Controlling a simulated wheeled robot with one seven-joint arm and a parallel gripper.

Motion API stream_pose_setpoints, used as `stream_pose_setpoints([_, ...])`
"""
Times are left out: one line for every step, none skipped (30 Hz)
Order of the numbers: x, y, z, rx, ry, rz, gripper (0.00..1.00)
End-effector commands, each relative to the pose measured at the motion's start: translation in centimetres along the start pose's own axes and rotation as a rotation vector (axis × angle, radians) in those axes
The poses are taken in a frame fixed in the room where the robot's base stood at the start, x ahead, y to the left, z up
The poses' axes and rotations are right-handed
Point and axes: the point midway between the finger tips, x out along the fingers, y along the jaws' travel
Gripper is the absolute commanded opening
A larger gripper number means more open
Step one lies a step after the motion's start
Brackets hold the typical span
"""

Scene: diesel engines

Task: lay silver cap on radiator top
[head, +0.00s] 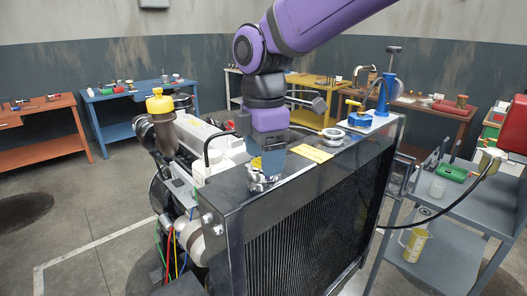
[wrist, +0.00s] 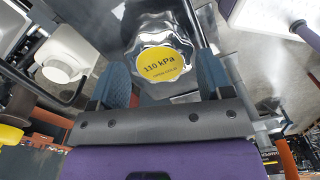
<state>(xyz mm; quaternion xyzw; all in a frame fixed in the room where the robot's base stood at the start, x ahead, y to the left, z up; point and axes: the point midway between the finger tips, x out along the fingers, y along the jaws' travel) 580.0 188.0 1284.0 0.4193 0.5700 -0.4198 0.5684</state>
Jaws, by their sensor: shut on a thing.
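The silver cap (wrist: 160,62) is round and scalloped, with a yellow "110 kPa" label on its face. In the wrist view it sits between the two blue fingers of my gripper (wrist: 160,76), which is shut on it. In the head view the cap (head: 262,182) shows under my gripper (head: 266,168), low at the near left end of the dark, glossy radiator top (head: 310,178). I cannot tell whether the cap sits on a filler neck or is just above it; its underside is hidden.
The engine with a yellow-capped filter (head: 160,105) stands left. A grey cart (head: 445,200) stands right. The radiator top's middle is mostly clear.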

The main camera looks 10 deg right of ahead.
Motion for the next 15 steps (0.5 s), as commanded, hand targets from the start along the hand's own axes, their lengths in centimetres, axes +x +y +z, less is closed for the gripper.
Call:
stream_pose_setpoints([0.07,0.0,0.01,0.0,0.0,0.0,0.77])
stream_pose_setpoints([0.05,0.0,0.01,0.0,0.0,0.0,0.84])
stream_pose_setpoints([0.05,0.0,0.01,0.0,0.0,0.0,0.93])
stream_pose_setpoints([0.05,0.0,0.01,0.0,0.0,0.0,0.98])
stream_pose_setpoints([0.05,0.0,0.0,0.0,0.0,0.0,0.98])
stream_pose_setpoints([0.05,0.0,0.01,0.0,0.0,0.0,0.98])
stream_pose_setpoints([0.05,0.0,0.0,0.0,0.0,0.0,0.98])
stream_pose_setpoints([0.05,0.0,0.0,0.0,0.0,0.0,0.98])
stream_pose_setpoints([0.05,0.0,0.0,0.0,0.0,0.0,0.98])
stream_pose_setpoints([0.04,0.0,0.0,0.0,0.0,0.0,0.98])
stream_pose_setpoints([0.03,0.0,0.0,0.0,0.0,0.0,0.98])
stream_pose_setpoints([-0.02,0.0,0.0,0.0,0.0,0.0,0.98])
stream_pose_setpoints([-0.1,0.0,-0.01,0.0,0.0,0.0,0.98])
stream_pose_setpoints([-0.24,0.0,-0.01,0.0,0.0,0.001,0.98])
stream_pose_setpoints([-0.51,0.01,-0.02,0.0,0.0,0.001,0.98])
